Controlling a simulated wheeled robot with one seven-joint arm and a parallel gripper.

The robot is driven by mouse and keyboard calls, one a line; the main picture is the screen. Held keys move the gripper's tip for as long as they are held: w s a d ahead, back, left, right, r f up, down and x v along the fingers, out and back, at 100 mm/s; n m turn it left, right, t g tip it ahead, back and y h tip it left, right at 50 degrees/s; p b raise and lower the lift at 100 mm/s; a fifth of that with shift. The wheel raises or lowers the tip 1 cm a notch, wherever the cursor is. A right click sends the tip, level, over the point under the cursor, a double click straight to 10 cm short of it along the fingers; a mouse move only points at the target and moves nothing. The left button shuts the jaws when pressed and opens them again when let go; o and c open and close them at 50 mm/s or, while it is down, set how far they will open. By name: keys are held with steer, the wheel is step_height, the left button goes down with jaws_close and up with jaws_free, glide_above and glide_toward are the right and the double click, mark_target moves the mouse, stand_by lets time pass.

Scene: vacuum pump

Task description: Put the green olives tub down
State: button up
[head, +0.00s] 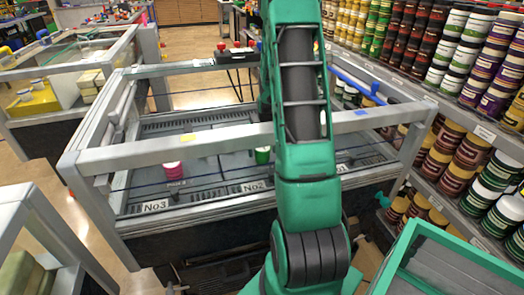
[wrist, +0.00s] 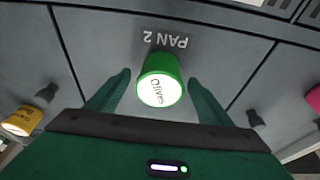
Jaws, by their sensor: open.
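The green olives tub (wrist: 160,70) stands on the grey surface beside the PAN 2 lettering in the wrist view, its white lid marked "Olives" facing my camera. My gripper (wrist: 160,80) is open, with one green finger on each side of the tub. A gap shows between each finger and the tub's sides. My gripper is hidden behind my arm there.
A pink tub (head: 173,171) stands to the left near the No3 label. A yellow tub (wrist: 22,121) is at the left in the wrist view. A metal frame rail (head: 215,139) crosses above the pans. Shelves of jars (head: 460,150) line the right side.

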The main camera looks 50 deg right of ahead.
steer(key=v, duration=0.7)
steer(key=shift+r, duration=0.15)
stand_by(0.4)
